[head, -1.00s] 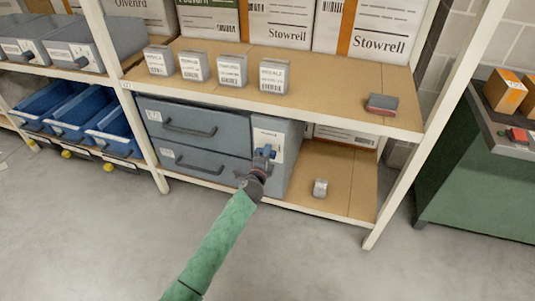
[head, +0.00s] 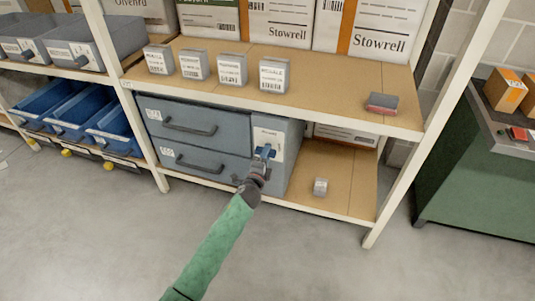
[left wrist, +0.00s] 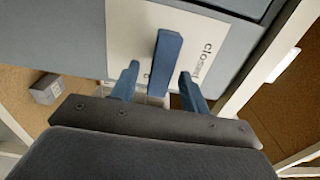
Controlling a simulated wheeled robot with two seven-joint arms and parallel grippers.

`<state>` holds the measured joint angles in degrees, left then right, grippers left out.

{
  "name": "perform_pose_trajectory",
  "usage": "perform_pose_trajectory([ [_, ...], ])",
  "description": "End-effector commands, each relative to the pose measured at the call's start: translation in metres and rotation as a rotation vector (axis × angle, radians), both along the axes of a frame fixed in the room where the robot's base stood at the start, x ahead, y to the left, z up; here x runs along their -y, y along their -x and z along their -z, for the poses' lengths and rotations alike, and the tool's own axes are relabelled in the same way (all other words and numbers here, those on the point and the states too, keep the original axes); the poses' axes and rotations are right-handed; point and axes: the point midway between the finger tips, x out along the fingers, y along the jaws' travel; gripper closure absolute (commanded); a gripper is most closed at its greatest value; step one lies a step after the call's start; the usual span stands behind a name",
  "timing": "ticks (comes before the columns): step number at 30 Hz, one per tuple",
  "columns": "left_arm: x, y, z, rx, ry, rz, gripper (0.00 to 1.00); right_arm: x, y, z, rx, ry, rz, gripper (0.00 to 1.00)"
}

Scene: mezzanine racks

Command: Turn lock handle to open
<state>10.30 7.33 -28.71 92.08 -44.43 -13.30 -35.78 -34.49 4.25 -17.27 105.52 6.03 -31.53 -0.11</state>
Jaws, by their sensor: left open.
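The blue lock handle (left wrist: 167,62) sits on a white plate (left wrist: 125,35) on the front of the grey drawer cabinet (head: 206,118). In the left wrist view the plate carries the word "closed" beside the handle. My left gripper (left wrist: 160,85) is open, with one blue finger on each side of the handle's near end; I cannot tell whether either finger touches it. In the head view my left gripper (head: 260,160) partly covers the handle. My right gripper is not in view.
The cabinet stands on the lower shelf (head: 340,190), with a small grey box (head: 320,187) to its right. Several labelled grey boxes stand on the shelf above. A white rack upright (head: 435,110) rises at the right. The floor in front is clear.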

Motion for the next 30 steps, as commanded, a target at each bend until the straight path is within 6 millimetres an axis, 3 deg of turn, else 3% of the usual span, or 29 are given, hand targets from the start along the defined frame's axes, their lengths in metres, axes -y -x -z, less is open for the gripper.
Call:
perform_pose_trajectory([
  [6, -0.01, 0.032, 0.001, -0.002, -0.001, 0.0, 0.55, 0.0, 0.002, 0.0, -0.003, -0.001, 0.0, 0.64],
  [12, -0.015, 0.047, 0.001, -0.002, -0.001, 0.0, 0.55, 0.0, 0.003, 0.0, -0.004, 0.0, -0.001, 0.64],
  [30, -0.016, 0.05, 0.001, -0.002, 0.003, 0.0, 0.55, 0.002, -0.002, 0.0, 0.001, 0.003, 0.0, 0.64],
])
